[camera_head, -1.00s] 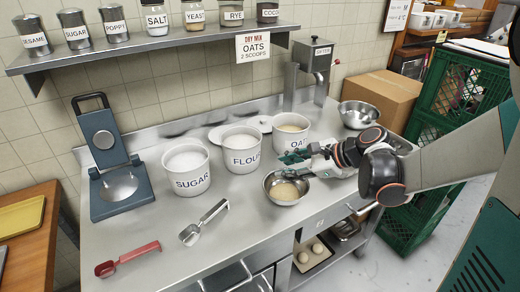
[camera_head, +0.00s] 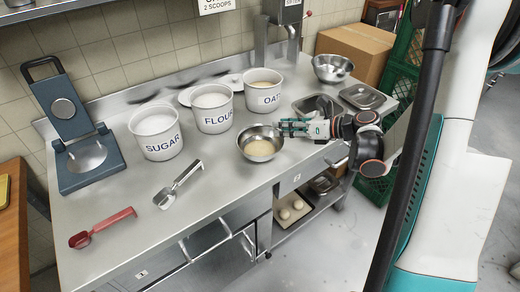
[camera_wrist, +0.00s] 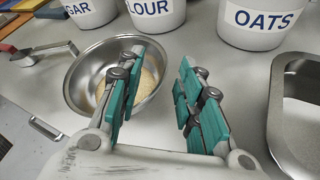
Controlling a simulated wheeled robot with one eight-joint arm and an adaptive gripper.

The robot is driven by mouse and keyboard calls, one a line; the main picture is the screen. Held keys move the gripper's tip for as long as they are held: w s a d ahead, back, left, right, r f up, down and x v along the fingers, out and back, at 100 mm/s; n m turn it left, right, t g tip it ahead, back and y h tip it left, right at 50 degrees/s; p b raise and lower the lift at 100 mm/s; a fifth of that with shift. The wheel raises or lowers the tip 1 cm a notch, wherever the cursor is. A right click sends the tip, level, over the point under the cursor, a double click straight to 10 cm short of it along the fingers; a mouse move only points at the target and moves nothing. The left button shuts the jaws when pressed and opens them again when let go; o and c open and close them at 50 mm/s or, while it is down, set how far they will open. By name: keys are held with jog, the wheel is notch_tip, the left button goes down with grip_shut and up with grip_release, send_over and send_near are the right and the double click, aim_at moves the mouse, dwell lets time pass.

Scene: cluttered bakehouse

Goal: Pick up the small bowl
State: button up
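A steel bowl (camera_head: 250,153) with pale tan contents stands on the steel counter near its front edge, below the oats and flour tubs. It also shows in the wrist view (camera_wrist: 82,77), left of centre. My gripper (camera_head: 292,128) is at the bowl's right rim. In the wrist view my gripper (camera_wrist: 162,60) is open, with its teal-padded fingers apart and nothing between them. The left finger covers part of the bowl's right side; I cannot tell whether it touches. A second steel bowl (camera_head: 332,68) stands at the counter's back right corner.
White tubs of sugar (camera_head: 157,146), flour (camera_head: 213,122) and oats (camera_head: 263,103) stand behind the bowl. Steel pans (camera_head: 362,96) lie right of the gripper. A metal scoop (camera_head: 177,186) and a red scoop (camera_head: 100,228) lie to the left.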

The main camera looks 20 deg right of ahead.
aim_at(265, 129)
jog(key=b+x, duration=0.1)
jog(key=x, duration=0.1)
jog(key=b+x, duration=0.1)
jog(key=x, duration=0.2)
jog(key=shift+s+f, duration=0.1)
jog(key=shift+f, duration=0.2)
jog(key=shift+w+a+f, duration=0.1)
jog(key=shift+w+a, duration=0.25)
grip_shut()
